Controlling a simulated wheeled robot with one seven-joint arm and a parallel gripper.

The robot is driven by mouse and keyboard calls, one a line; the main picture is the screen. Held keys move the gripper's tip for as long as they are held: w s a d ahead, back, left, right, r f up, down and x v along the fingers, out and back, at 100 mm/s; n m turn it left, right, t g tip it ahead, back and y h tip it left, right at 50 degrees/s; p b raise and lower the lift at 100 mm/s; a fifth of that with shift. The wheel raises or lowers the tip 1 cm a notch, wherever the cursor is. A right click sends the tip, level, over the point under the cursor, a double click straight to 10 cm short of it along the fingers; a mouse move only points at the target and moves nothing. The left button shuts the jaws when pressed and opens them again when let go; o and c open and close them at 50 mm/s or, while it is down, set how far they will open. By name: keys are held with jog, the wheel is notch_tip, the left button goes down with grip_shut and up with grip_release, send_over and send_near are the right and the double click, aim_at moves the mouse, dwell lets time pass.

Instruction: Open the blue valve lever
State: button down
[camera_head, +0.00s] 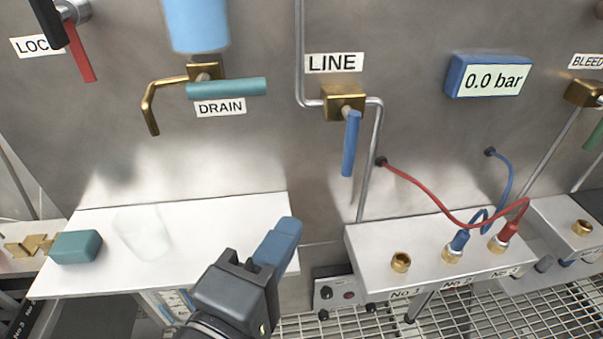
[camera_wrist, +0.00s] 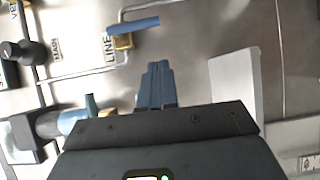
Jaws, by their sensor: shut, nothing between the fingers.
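The blue valve lever (camera_head: 351,143) hangs down, slightly tilted, from the brass LINE valve (camera_head: 344,102) on the steel wall. The LINE label (camera_head: 333,63) is just above the valve. In the wrist view the lever (camera_wrist: 135,26) lies across the upper middle, beside its brass body (camera_wrist: 123,42). My gripper (camera_head: 285,235) is below and left of the lever, apart from it. Its blue fingers are together and empty. In the wrist view the fingertips (camera_wrist: 157,68) point up towards the wall, below the lever. Nothing hides the lever.
A DRAIN valve with a teal lever (camera_head: 227,88) is left of LINE. A white shelf (camera_head: 200,225) holds a teal block (camera_head: 76,247) and a clear glass. A metal box with brass ports (camera_head: 400,262) and red and blue hoses juts out at right. The wall around the lever is clear.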

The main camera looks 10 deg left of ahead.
jog(key=shift+s+a+r+h, duration=0.15)
jog(key=shift+s+a+r, duration=0.2)
jog(key=shift+a+r, duration=0.25)
jog(key=shift+s+a+r+h, duration=0.15)
jog(key=shift+s+a+r, duration=0.2)
jog(key=shift+a+r, duration=0.25)
jog(key=p, duration=0.2)
send_near(348, 142)
jog(key=w+a+f, duration=0.2)
jog(key=w+f, duration=0.1)
jog(key=w, duration=0.2)
jog(key=shift+w+d, duration=0.45)
jog(key=shift+d, duration=0.25)
jog(key=shift+w+d, duration=0.45)
jog(key=shift+d, duration=0.25)
